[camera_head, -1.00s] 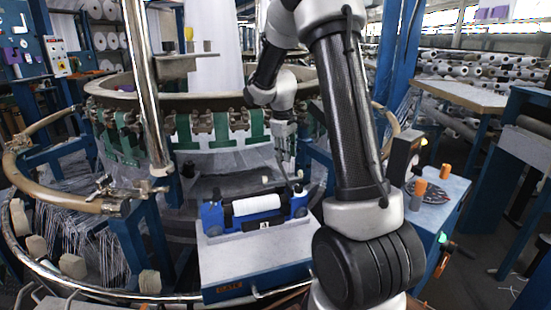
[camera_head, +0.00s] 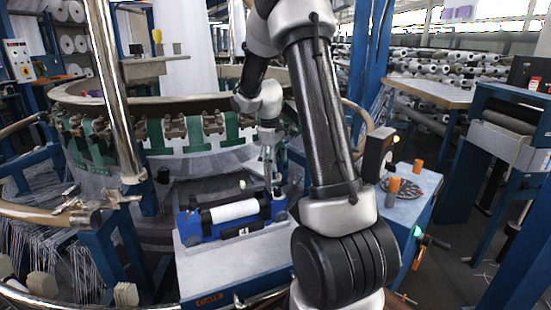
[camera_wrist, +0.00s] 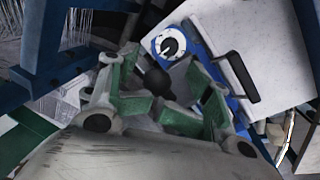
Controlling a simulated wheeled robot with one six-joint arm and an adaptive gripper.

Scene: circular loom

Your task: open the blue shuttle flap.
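The blue shuttle (camera_head: 190,231) lies on a white-topped stand (camera_head: 205,262), with a white roll (camera_head: 235,211) along its middle. A black bar runs behind the roll and a black handle-like piece lies in front; I cannot tell which part is the flap or how far it is open. My gripper (camera_head: 268,172) hangs just above the shuttle's right end, close to a dark knob there. In the wrist view, the green-padded fingers (camera_wrist: 158,90) are apart, with a dark round knob (camera_wrist: 157,81) between them. Contact cannot be told. A blue shuttle part (camera_wrist: 212,45) also shows there.
The curved loom ring (camera_head: 165,102) stands behind the shuttle, with green clamps below it. A blue cabinet (camera_head: 408,215) with orange knobs is to the right. A chrome post (camera_head: 116,90) rises at the left. My arm covers part of the space right of the stand.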

